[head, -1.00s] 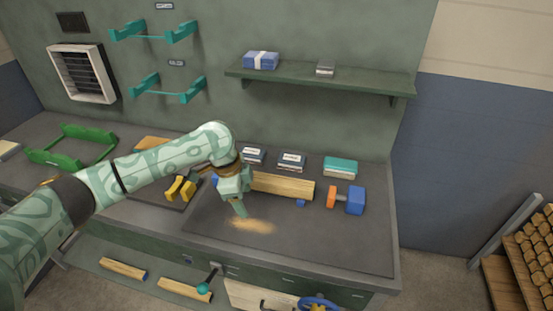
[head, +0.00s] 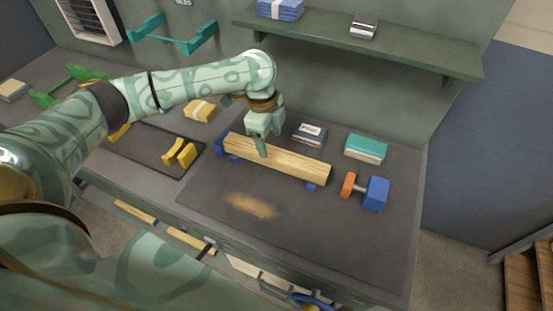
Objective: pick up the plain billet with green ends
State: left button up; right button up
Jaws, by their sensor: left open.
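A long plain wooden billet (head: 295,165) lies on blue supports (head: 312,187) on the bench's dark mat. I cannot make out green on its ends. My left gripper (head: 261,146) is over the billet, left of its middle, pointing down. It is open; one finger shows against the billet's near side, and the other is hidden. I cannot tell whether it touches the wood. My right gripper is not in view.
A blue and orange mallet-like tool (head: 373,193) and a teal-topped box (head: 365,149) lie to the right. The wall shelf (head: 400,46) overhangs the back.

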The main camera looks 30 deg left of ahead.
aim_at(275, 152)
pick_arm(q)
jog(key=shift+d+f, duration=0.1)
jog(key=shift+f, duration=0.65)
jog(key=f+b, duration=0.1)
jog(key=f, duration=0.1)
jog(key=d+f+b, duration=0.1)
jog(key=f, duration=0.2)
jog(key=shift+w+d, duration=0.15)
jog(key=shift+w, duration=0.05)
jog(key=shift+r, duration=0.1)
jog(key=c, duration=1.3)
